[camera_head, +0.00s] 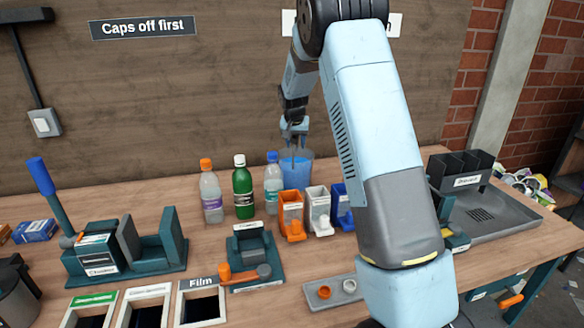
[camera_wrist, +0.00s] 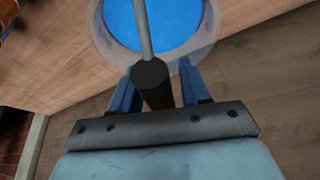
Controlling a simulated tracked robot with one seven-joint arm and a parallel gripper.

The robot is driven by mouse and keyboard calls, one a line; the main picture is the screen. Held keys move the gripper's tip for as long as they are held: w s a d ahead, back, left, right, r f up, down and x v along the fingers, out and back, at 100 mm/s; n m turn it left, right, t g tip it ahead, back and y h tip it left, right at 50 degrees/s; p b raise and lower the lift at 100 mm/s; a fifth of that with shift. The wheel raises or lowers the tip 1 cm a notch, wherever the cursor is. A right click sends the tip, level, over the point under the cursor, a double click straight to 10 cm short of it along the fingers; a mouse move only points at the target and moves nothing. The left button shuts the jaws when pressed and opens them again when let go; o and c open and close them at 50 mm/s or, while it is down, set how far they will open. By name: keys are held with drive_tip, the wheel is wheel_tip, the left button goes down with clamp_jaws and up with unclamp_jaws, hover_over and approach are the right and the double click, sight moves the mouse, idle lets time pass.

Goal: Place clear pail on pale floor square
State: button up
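The clear pail (camera_head: 305,160) stands at the back of the workbench, with blue inside it. It also shows in the wrist view (camera_wrist: 205,50), cut off at the top edge. A thin grey rod with a black grip (camera_wrist: 152,85) rises from it. My gripper (camera_head: 294,130) is just above the pail, pointing down. In the wrist view its two blue fingers (camera_wrist: 156,82) stand apart either side of the black grip. I cannot tell whether they press on it. The pale floor square is not in view.
Capped bottles (camera_head: 243,190) stand left of the pail. Orange, white and blue small bins (camera_head: 317,212) stand in front of it. A grey tray (camera_head: 500,215) with a black divider lies at the right. Teal fixtures (camera_head: 125,255) and framed slots fill the front left. A wooden wall is close behind.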

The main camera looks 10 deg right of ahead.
clamp_jaws()
idle(0.5)
